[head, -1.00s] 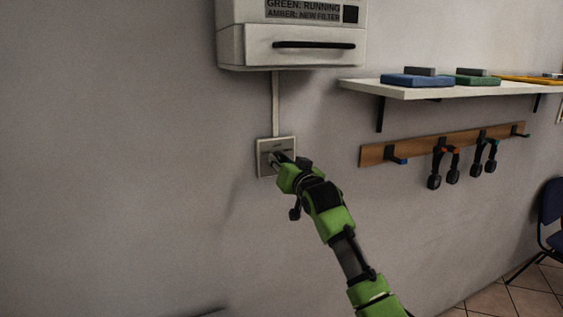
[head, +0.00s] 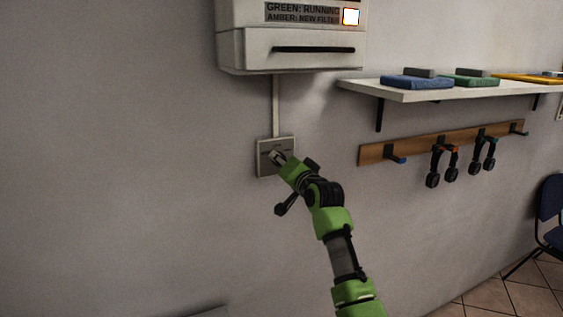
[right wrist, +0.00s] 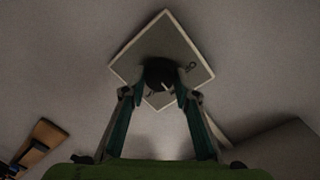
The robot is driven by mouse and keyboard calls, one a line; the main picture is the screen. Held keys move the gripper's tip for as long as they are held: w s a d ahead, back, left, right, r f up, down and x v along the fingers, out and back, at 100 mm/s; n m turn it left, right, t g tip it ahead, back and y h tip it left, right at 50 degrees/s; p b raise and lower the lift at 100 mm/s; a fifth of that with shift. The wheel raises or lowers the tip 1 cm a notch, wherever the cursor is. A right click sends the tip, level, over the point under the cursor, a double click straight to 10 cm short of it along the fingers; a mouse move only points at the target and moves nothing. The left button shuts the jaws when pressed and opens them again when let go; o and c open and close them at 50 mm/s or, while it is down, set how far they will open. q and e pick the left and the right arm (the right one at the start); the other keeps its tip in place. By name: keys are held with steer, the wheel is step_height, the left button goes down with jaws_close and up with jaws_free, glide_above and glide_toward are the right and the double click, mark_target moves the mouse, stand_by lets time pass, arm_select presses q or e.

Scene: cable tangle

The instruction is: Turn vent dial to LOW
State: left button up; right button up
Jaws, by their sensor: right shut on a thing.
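The vent dial (right wrist: 160,72) is a dark round knob with a pale pointer mark, on a light square wall plate (right wrist: 165,30). In the head view the plate (head: 287,143) is under the vent unit (head: 240,47), and the dial is hidden by my gripper. My right gripper (right wrist: 160,85) is shut on the dial, one finger on each side; it also shows in the head view (head: 278,156). The plate's lettering is mostly covered or too small to read. The unit's indicator light (head: 351,17) glows whitish with an orange edge. My left gripper is out of view.
A conduit (head: 275,105) runs from the unit to the plate. On the right are a shelf (head: 400,94) with coloured items, a wooden hook rail (head: 420,145) with hanging headphones, and a blue chair (head: 550,200). The wall left of the plate is bare.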

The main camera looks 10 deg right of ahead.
stand_by(0.3)
steer(key=o, duration=1.1)
steer(key=shift+s, duration=0.15)
steer(key=s, duration=0.4)
steer(key=s+d, duration=0.1)
steer(key=s, duration=0.2)
steer(key=s+d, duration=0.1)
steer(key=s, duration=0.3)
steer(key=shift+s+r, duration=0.3)
steer(key=shift+r, duration=0.1)
steer(key=shift+a, duration=0.1)
